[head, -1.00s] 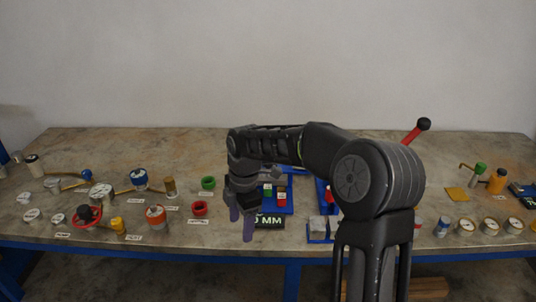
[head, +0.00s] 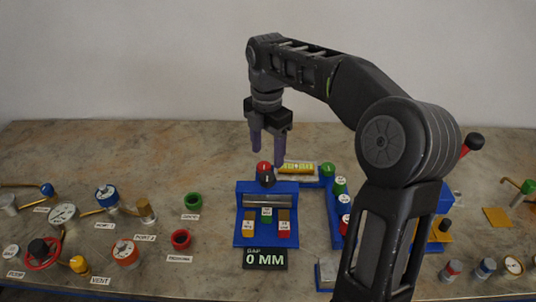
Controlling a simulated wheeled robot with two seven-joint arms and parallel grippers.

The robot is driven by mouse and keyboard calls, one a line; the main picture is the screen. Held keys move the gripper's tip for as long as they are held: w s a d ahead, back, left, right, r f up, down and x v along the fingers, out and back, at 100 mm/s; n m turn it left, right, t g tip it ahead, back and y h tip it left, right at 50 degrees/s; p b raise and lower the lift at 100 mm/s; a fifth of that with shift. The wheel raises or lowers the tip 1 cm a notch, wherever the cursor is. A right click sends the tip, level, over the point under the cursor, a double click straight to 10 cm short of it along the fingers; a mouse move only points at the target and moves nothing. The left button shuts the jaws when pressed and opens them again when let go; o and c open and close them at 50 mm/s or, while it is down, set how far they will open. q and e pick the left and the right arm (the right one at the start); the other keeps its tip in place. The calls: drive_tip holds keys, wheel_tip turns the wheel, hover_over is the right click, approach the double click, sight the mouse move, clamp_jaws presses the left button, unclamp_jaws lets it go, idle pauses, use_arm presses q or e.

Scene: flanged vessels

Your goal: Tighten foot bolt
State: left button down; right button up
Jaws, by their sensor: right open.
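My right gripper (head: 268,152) is open and empty, fingers pointing down above the back of a blue fixture (head: 243,232). A red-topped knob (head: 263,167) and a dark knob (head: 267,180) stand just below the fingertips. The fixture holds a grey cylinder (head: 265,200) lying across it. I cannot tell which piece is the foot bolt. My left gripper is out of view.
A blue rack right of the fixture holds green (head: 340,186) and red (head: 344,203) capped pieces, partly hidden by my right arm. Gauges and valves, including a red handwheel (head: 42,252), crowd the left; gauges stand at right.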

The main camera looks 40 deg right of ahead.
sight(267, 175)
drive_tip(key=shift+w, duration=0.1)
drive_tip(key=shift+a+r, duration=0.1)
wheel_tip(267, 175, down, 8)
drive_tip(key=shift+r, duration=0.1)
idle(0.6)
drive_tip(key=shift+c, duration=0.6)
clamp_jaws()
